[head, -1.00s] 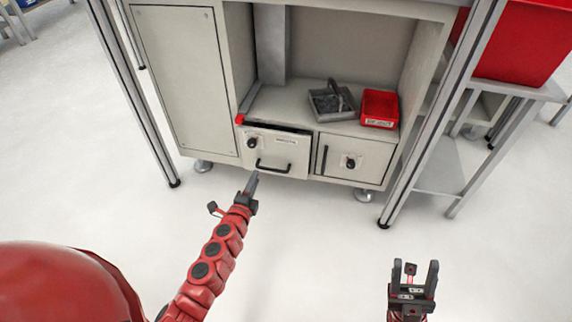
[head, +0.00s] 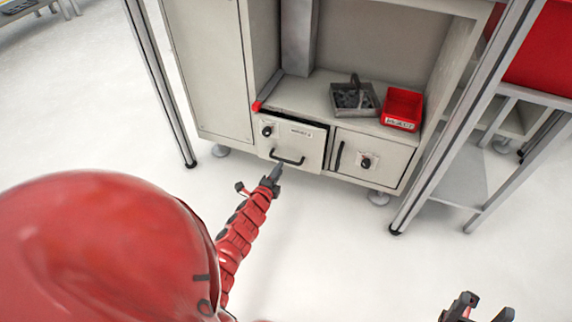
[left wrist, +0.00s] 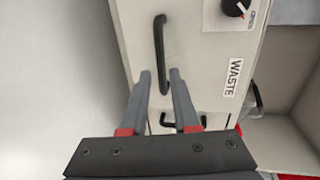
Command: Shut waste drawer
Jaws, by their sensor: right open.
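The waste drawer (head: 305,134) is a pale front with a black bar handle (head: 288,160) and a dial, low in the cabinet. A dark gap along its top edge shows it is partly open. In the left wrist view, its front (left wrist: 205,65) carries a WASTE label, and the handle (left wrist: 159,50) lies ahead of the fingers. My left gripper (head: 278,169) is just below the handle; its fingers (left wrist: 158,85) are apart with nothing gripped. Whether they touch the drawer I cannot tell. My right gripper (head: 486,306) is open and empty at the bottom right, partly cut off.
A grey tray (head: 342,102) and a red bin (head: 403,105) stand on the shelf above. Metal posts (head: 160,85) flank the cabinet. The floor in front is clear.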

